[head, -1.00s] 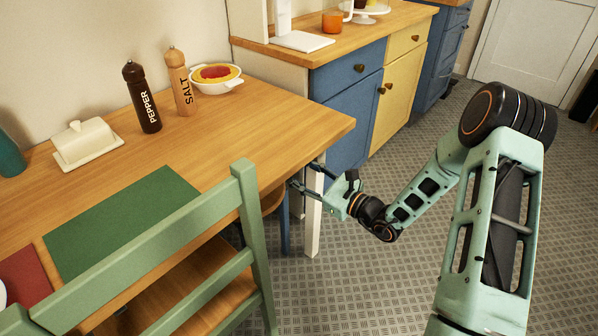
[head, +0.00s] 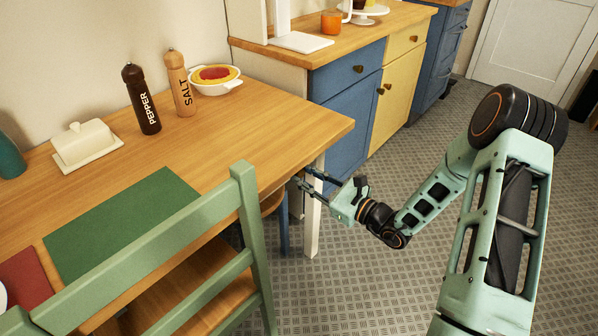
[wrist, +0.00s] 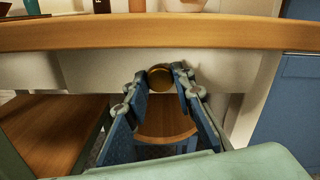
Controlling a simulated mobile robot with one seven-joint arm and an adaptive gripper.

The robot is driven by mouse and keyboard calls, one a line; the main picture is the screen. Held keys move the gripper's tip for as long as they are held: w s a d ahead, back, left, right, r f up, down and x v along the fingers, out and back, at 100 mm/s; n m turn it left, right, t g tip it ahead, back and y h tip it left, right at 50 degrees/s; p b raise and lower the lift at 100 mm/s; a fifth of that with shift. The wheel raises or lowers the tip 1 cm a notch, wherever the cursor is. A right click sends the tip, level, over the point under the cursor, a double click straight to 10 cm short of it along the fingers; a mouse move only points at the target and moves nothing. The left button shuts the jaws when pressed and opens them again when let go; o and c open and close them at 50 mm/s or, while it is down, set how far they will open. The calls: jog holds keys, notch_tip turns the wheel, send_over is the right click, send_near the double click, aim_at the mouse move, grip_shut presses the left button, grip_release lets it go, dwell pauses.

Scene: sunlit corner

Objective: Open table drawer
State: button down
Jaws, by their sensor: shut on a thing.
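The wooden table (head: 225,130) shows in the head view, and its front edge (wrist: 160,33) crosses the top of the wrist view. Below that edge is the pale drawer front (wrist: 95,70), with a round brass knob (wrist: 160,78) near its middle. My gripper (head: 304,177) is at the table's right-hand side, just under the tabletop. In the wrist view my gripper's fingers (wrist: 161,75) are on either side of the knob, shut on it. The head view hides the knob and drawer front behind the table edge, so I cannot tell how far out the drawer is.
A green chair (head: 250,225) stands at the table's near side, left of my gripper. A stool-like wooden seat (wrist: 165,122) shows beneath the drawer in the wrist view. Blue and yellow cabinets (head: 345,100) stand behind. The patterned floor (head: 345,280) around my arm is clear.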

jog(key=p+v, duration=0.2)
jog(key=v, duration=3.1)
jog(key=shift+s+p, duration=0.2)
jog(key=shift+p, duration=0.1)
jog(key=shift+d+f, duration=0.1)
jog(key=c, duration=1.6)
grip_release()
jog(key=shift+d, duration=0.1)
jog(key=v, duration=1.2)
